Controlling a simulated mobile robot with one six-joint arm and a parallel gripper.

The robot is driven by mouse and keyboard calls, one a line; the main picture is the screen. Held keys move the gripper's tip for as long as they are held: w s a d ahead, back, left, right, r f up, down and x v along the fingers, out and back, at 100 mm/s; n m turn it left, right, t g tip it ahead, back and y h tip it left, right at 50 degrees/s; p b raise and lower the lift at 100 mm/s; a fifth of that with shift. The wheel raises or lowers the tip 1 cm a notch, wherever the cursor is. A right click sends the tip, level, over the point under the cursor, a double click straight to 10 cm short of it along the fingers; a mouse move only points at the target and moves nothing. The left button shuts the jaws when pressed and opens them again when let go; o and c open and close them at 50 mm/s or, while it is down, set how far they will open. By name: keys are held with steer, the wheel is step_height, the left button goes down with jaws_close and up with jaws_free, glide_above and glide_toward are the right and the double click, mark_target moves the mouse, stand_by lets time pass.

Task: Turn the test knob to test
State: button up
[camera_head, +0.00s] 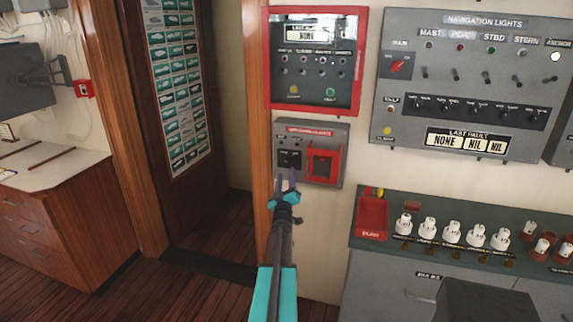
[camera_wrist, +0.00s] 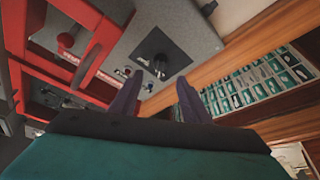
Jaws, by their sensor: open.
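A small grey wall box (camera_head: 337,136) with a red label strip holds a black rotary knob (camera_head: 290,158) on a square black plate at its left. Its lettering is too small to read. In the wrist view the knob (camera_wrist: 159,66) sits on its black plate, its pointer tilted up and to the left. My gripper (camera_head: 285,185) is just in front of the box, below the knob in the head view. In the wrist view my gripper (camera_wrist: 158,88) has its two fingers apart and nothing between them. The knob shows just beyond the fingertips, not visibly touched.
A red guard frame (camera_head: 322,164) stands out from the box right of the knob. A red-framed panel (camera_head: 313,62) hangs above. The navigation lights panel (camera_head: 470,80) is at right, over a console (camera_head: 440,270) with white knobs. A wooden door post (camera_head: 258,120) is left.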

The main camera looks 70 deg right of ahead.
mark_target(287, 163)
steer(key=shift+p+x, duration=1.4)
steer(key=shift+x, duration=2.2)
steer(key=c, duration=1)
steer(key=shift+a, duration=0.15)
steer(key=shift+c, duration=0.2)
